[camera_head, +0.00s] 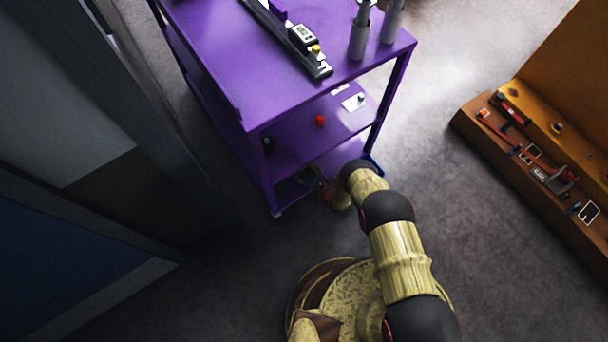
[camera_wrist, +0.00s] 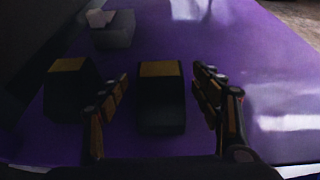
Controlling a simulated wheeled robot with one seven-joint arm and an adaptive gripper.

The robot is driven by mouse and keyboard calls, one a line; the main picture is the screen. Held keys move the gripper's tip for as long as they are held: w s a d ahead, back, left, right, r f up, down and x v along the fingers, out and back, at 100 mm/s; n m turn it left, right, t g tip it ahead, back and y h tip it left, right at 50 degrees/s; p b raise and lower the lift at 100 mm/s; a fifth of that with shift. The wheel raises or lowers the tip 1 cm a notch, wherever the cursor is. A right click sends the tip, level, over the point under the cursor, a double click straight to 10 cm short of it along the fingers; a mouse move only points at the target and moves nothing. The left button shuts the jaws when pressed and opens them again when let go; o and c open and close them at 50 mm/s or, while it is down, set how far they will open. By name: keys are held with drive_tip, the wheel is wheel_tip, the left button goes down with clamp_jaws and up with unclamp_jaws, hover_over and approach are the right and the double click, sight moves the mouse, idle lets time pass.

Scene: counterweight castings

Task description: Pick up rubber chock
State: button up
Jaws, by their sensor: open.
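My gripper (camera_wrist: 161,78) is open in the wrist view, one finger on each side of a dark block with a tan top (camera_wrist: 162,100), likely a rubber chock. I cannot tell whether the fingers touch it. A second similar dark block with a tan top (camera_wrist: 70,92) stands to the left, just outside the left finger. Both rest on a purple shelf (camera_wrist: 225,60). In the head view my gripper (camera_head: 318,187) reaches low into the purple cart (camera_head: 240,85), partly hidden by the cart and my arm. The blocks cannot be made out there.
A grey box (camera_wrist: 113,32) with a pale piece on top stands farther back on the shelf. The shelf's right side is clear. The cart's upper shelf holds a small red object (camera_head: 320,120). A brown bench with tools (camera_head: 480,140) stands at right, with bare floor between.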

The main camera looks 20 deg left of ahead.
drive_tip(key=shift+w+a, duration=0.15)
drive_tip(key=shift+a, duration=0.05)
drive_tip(key=shift+c, duration=1.2)
drive_tip(key=c, duration=1.1)
drive_tip(key=shift+c, duration=0.6)
